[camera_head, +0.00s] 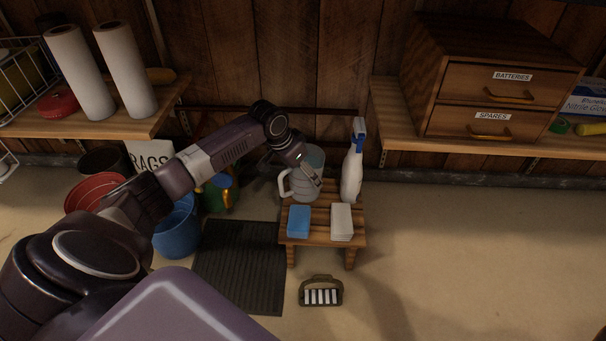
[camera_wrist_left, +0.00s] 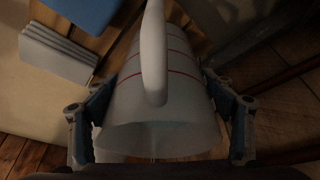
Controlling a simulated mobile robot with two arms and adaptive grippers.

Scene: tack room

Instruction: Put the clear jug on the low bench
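The clear jug (camera_head: 306,184) has a handle on its left and stands upright at the back left of the low bench (camera_head: 322,222), a small slatted wooden one. I cannot tell whether its base touches the slats. My left gripper (camera_head: 312,172) reaches down to the jug. In the left wrist view the jug (camera_wrist_left: 172,85), with red lines and its handle towards the camera, lies between the fingers of my left gripper (camera_wrist_left: 160,80). The fingertips meet its two sides. My right gripper is not in view.
The bench also holds a blue sponge (camera_head: 299,221), a white stack (camera_head: 342,221) and a spray bottle (camera_head: 352,172). Blue bucket (camera_head: 177,229) stands left. Floor at right is clear.

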